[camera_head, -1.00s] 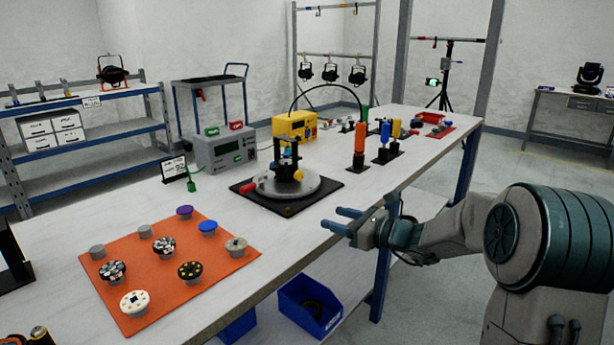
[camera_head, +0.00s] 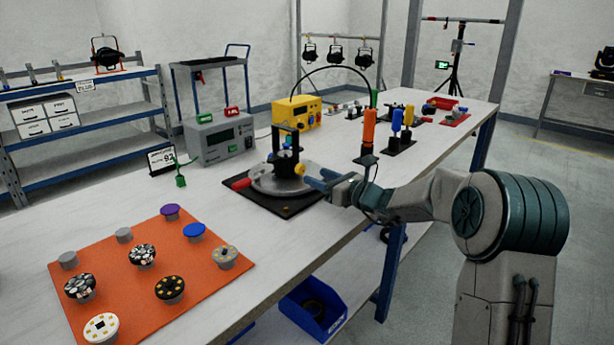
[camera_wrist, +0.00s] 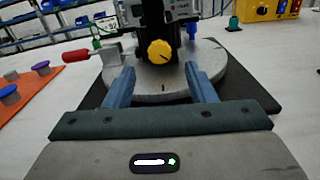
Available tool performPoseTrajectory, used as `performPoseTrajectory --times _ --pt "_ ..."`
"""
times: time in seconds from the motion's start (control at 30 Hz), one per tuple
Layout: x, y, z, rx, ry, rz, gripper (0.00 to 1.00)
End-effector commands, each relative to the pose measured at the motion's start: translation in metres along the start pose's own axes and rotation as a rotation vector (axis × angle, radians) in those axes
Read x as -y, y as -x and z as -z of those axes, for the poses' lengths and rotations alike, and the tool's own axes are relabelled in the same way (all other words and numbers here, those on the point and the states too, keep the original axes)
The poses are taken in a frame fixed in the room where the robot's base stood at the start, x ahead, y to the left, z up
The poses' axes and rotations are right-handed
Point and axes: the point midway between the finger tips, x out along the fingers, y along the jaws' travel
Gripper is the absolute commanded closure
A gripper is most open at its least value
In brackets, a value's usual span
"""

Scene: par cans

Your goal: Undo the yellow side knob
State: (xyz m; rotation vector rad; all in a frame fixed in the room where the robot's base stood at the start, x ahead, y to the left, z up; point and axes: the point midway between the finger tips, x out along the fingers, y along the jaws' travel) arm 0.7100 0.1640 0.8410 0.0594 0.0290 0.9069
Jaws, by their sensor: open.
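The yellow side knob (camera_wrist: 159,51) is on the near side of a dark upright fixture (camera_wrist: 152,18) that stands on a round grey plate (camera_wrist: 150,90). In the head view the knob (camera_head: 299,169) shows small, just left of my fingertips. My gripper (camera_head: 318,179) is open and empty, level above the plate's right edge and pointing at the knob. In the wrist view the blue fingers of my gripper (camera_wrist: 160,80) stand wide apart, with the knob beyond and between them, not touched.
A red handle (camera_head: 236,184) sticks out left of the plate on a black base (camera_head: 270,201). An orange mat (camera_head: 110,285) with several round pucks lies at the left. A grey box (camera_head: 218,138) is behind.

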Motion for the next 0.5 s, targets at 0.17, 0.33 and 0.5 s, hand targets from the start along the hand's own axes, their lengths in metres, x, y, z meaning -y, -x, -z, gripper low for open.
performPoseTrajectory --times 0.17,0.33,0.5 --pt "-0.001 -0.032 0.001 0.001 0.000 -0.003 0.50" --pt "-0.002 -0.047 0.000 0.000 0.000 -0.003 0.50" --pt "-0.001 -0.050 0.000 0.000 0.000 -0.002 0.50"
